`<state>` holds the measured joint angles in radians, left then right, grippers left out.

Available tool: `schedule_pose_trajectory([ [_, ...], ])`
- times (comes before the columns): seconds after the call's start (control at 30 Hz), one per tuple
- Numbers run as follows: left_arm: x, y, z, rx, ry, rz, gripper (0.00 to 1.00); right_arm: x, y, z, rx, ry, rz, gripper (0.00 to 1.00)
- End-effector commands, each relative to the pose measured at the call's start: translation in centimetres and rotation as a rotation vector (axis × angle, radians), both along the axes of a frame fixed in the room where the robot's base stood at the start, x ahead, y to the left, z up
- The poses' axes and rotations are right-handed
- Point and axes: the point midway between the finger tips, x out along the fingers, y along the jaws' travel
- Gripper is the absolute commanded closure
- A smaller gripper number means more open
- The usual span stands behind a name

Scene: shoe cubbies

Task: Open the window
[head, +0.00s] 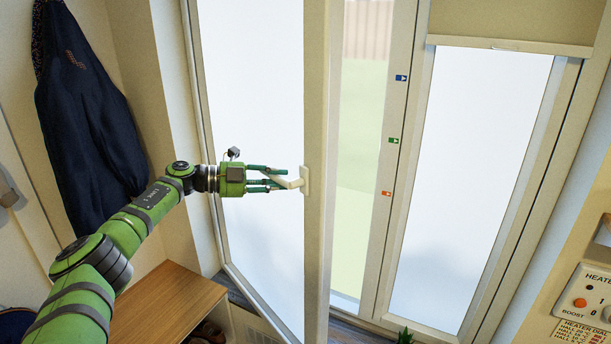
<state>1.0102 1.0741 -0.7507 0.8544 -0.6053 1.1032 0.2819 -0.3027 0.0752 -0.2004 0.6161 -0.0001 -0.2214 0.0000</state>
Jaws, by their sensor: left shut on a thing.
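The window's left frosted sash (255,85) is swung inward at an angle, with its free edge toward me. A see-through gap (362,130) beside that edge shows green ground and a fence outside. A pale lever handle (304,181) sits on the sash's edge stile, its lever pointing left. My left gripper (290,181) comes in from the left and is shut on the handle's lever, its fingers around it. My right gripper is not in view.
A dark jacket (90,120) hangs on the left wall. A wooden-topped bench (165,300) stands below my left arm. A fixed frosted pane (470,170) and a heater panel (590,295) are at right. A plant tip (405,336) shows at the bottom.

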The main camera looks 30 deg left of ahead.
Motion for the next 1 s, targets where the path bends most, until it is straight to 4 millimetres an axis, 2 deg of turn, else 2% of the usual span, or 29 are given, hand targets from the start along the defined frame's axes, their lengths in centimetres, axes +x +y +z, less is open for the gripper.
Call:
schedule_pose_trajectory([
  [0.03, -0.9, 0.6, -0.4, 0.005, 0.005, -0.007, 1.00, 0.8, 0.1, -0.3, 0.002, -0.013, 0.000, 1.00],
  [0.17, -2.1, 0.9, -0.1, 0.004, 0.001, -0.028, 1.00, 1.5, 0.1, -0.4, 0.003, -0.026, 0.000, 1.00],
  [0.47, -2.3, 0.9, 0.2, 0.001, -0.003, -0.035, 1.00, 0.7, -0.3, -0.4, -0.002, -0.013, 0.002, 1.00],
  [0.5, -2.3, 0.8, 0.2, 0.001, -0.003, -0.036, 0.70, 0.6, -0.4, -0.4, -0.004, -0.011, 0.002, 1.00],
  [0.57, -2.3, 0.8, 0.2, 0.001, -0.002, -0.036, 0.49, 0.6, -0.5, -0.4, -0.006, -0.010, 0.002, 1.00],
  [0.87, -2.3, 0.9, 0.1, 0.002, 0.000, -0.035, 0.49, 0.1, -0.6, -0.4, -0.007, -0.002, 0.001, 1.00],
  [1.0, -2.9, 1.5, 0.2, 0.003, 0.001, -0.033, 0.49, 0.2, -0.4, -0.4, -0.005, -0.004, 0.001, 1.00],
])
